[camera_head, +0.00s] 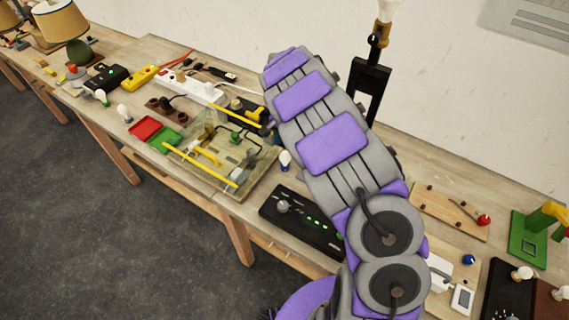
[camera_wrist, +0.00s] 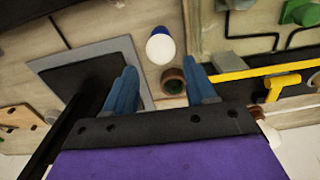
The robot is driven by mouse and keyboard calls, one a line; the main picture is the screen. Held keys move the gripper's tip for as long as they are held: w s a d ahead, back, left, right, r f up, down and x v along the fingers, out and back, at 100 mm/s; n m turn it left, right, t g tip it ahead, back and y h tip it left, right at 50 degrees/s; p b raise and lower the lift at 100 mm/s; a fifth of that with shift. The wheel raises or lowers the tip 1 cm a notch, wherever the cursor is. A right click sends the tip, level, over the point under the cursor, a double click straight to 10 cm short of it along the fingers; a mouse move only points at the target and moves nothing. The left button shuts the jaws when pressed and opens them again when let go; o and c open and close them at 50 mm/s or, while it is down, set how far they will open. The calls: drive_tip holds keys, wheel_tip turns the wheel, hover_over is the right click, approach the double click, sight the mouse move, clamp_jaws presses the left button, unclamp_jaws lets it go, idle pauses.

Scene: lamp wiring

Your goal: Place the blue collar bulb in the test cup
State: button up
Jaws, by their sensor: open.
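The blue collar bulb (camera_head: 285,160) stands on the bench in the head view, just left of my arm; I see its white globe and a blue band. In the wrist view a white bulb with a blue collar (camera_wrist: 160,46) lies beyond my fingertips. My gripper (camera_wrist: 163,86) is open, its two blue fingers apart with nothing held between them. A small round brown cup-like piece with a dark green inside (camera_wrist: 173,80) shows between the fingers, close to the right one; I cannot tell if it is the test cup. In the head view my arm hides part of the bench and my gripper is not clearly visible.
A black panel with green lights (camera_head: 305,222) lies near the bench's front edge. A board with yellow bars (camera_head: 222,160) is left of my arm. Red (camera_head: 146,129) and green (camera_head: 165,140) trays are farther left. A tall black stand (camera_head: 368,85) rises behind my arm.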

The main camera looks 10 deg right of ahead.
sight(285, 155)
drive_tip(key=shift+d+f, duration=0.2)
drive_tip(key=shift+f, duration=0.85)
drive_tip(key=f, duration=0.3)
drive_tip(key=f+b, duration=0.1)
drive_tip(key=f, duration=0.1)
drive_tip(key=shift+w+a, duration=0.1)
drive_tip(key=shift+a, duration=0.25)
drive_tip(key=shift+d, duration=0.15)
drive_tip(key=shift+c, duration=0.7)
drive_tip(key=c, duration=0.7)
drive_tip(key=shift+c, duration=0.2)
drive_tip(key=shift+r, duration=0.15)
